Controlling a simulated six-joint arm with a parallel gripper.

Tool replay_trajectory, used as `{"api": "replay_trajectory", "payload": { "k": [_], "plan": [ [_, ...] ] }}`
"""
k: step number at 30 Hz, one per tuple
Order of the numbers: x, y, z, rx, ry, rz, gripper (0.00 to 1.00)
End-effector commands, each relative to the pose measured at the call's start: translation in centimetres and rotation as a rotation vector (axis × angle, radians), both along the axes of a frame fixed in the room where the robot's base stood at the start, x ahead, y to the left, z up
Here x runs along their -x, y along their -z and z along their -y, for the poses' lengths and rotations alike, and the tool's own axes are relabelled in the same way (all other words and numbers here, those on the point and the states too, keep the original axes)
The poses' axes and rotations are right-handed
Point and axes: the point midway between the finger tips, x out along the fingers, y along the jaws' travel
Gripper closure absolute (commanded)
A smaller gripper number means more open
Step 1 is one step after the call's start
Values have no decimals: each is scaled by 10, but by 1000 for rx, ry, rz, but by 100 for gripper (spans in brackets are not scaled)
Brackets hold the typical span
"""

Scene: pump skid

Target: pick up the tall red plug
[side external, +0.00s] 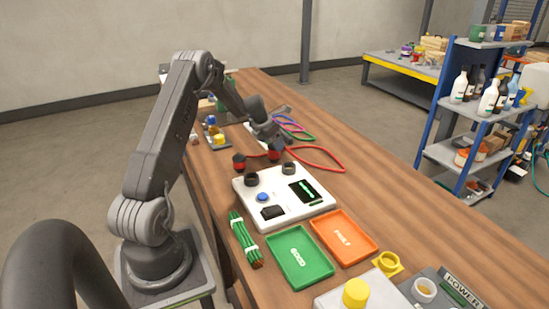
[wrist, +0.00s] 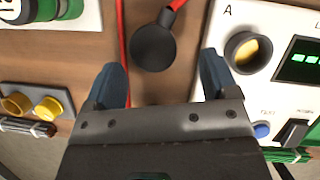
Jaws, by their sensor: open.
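A red plug with a dark top (side external: 239,161) stands on the wooden bench beside the panel in the side view. A second red piece (side external: 275,155) shows to its right, just under my gripper and partly hidden by it. In the wrist view one round black plug top (wrist: 153,48) with a red cable lies ahead of and between the fingers. I cannot tell for certain which of the two red pieces it is, or which is taller. My gripper (wrist: 160,72) is open and empty, above the bench; it also shows in the side view (side external: 272,143).
A white panel (side external: 318,210) with black sockets and a screen stands close to the right. Red cable (side external: 330,152) loops behind it. Yellow-capped parts (wrist: 47,108) are at left. Green (side external: 292,280) and orange (side external: 330,253) trays lie nearer the camera.

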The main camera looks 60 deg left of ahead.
Motion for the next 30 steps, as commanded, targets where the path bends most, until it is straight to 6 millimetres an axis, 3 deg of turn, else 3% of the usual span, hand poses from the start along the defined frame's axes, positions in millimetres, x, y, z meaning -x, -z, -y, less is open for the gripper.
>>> {"api": "replay_trajectory", "payload": {
  "k": [7, 15, 25, 30],
  "plan": [
    [-8, 16, -3, 0, 2, -1, 20],
    [-23, 49, -12, 2, 3, -2, 20],
    [-26, 55, -13, -1, 2, 0, 20],
    [-25, 55, -13, -1, 2, 0, 36]
  ]
}}
